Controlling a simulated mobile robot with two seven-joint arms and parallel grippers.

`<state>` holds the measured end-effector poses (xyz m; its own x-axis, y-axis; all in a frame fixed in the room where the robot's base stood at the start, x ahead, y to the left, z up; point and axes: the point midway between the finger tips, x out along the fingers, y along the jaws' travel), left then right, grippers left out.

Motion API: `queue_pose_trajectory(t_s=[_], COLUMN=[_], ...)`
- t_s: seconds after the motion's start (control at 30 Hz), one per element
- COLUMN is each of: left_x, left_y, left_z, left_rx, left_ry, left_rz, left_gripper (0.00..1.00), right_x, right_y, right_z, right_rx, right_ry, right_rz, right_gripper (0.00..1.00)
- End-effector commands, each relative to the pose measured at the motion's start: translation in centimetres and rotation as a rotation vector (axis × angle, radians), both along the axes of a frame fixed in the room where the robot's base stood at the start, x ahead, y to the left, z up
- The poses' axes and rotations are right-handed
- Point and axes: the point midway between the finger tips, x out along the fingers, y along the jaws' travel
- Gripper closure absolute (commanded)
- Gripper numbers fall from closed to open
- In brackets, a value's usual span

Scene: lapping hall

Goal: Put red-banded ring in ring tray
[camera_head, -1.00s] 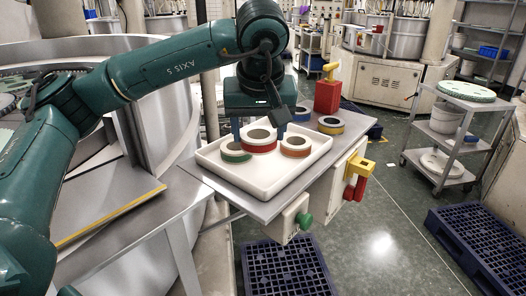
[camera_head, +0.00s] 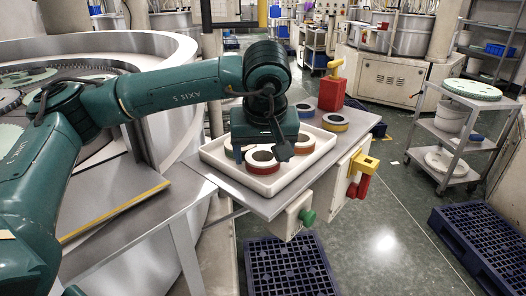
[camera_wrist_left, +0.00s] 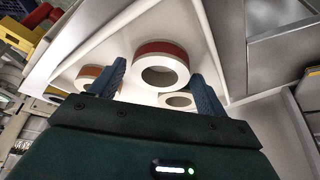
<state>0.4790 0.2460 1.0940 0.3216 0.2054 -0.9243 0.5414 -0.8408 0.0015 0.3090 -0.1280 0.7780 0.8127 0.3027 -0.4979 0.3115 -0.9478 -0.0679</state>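The red-banded ring (camera_head: 262,168) sits inside the white ring tray (camera_head: 262,190), near its front. It also shows in the left wrist view (camera_wrist_left: 160,48), beyond my fingertips. My left gripper (camera_wrist_left: 158,75) is open, with one finger on each side of the ring's line and a visible gap to it. In the head view my left gripper (camera_head: 262,152) is just behind and above the ring and hides part of the tray. An orange-banded ring (camera_head: 305,144) lies in the tray to the right. A third ring (camera_wrist_left: 178,100) shows partly in the wrist view. My right gripper is out of view.
A red block with a yellow handle (camera_head: 332,93) is at the back. A control box with a green knob (camera_head: 307,217) hangs at the table's front edge.

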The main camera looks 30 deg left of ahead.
Motion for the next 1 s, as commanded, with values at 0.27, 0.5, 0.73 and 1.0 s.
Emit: queue_pose_trajectory(t_s=[0.27, 0.5, 0.73, 1.0], left_x=[0.0, -0.3, -1.9, -3.4], left_y=[0.0, -0.3, -1.4, -2.3], left_z=[0.0, 1.4, 6.0, 10.4], left_rx=[0.000, 0.000, 0.000, 0.001], left_ry=[0.000, -0.003, -0.005, -0.003], left_rz=[0.000, -0.001, -0.003, 0.000], left_gripper=[0.16, 0.16, 0.16, 0.16], right_x=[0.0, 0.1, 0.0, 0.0], right_y=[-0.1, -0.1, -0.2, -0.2], right_z=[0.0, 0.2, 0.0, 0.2], right_rx=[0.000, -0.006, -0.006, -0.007], right_ry=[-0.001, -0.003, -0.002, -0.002], right_rz=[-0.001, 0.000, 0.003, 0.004], right_gripper=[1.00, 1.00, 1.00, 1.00])
